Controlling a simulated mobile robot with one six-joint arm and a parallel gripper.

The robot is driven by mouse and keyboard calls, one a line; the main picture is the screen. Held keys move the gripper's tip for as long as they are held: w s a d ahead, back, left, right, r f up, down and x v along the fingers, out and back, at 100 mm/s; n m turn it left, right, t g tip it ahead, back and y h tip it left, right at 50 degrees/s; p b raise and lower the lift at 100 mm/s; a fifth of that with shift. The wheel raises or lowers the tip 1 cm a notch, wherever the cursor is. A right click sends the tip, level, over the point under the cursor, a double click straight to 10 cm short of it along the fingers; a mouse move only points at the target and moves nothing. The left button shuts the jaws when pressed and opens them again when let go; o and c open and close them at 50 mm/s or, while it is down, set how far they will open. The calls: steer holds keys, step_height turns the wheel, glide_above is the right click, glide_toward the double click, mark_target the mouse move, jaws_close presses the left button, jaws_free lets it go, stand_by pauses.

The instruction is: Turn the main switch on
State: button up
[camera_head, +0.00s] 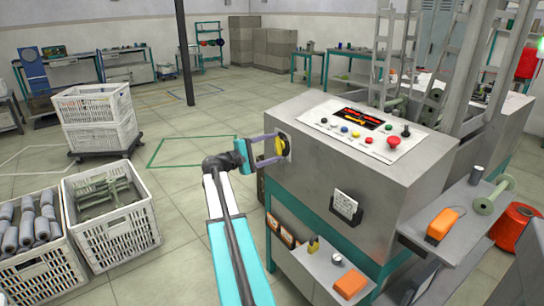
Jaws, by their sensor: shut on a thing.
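The main switch (279,147) is a yellow rotary knob on a pale plate on the left side face of the grey machine (345,165). My gripper (276,149), with purple fingers, comes at it from the left. One finger lies above and one below the knob, and the gripper is shut on it. The fingers hide part of the knob, so I cannot tell its exact angle.
The sloped control panel (362,130) on top holds coloured buttons and a lit display. White crates (112,225) stand on the floor at left. A shelf (455,225) with an orange box juts out at right. Floor behind my gripper is clear.

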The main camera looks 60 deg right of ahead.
steer(key=shift+f+m+b, duration=0.15)
steer(key=shift+m+b, duration=1.45)
steer(key=shift+b, duration=0.05)
steer(key=o, duration=1.1)
steer(key=shift+s, duration=0.1)
steer(key=shift+c, duration=0.2)
steer(key=shift+p, duration=0.5)
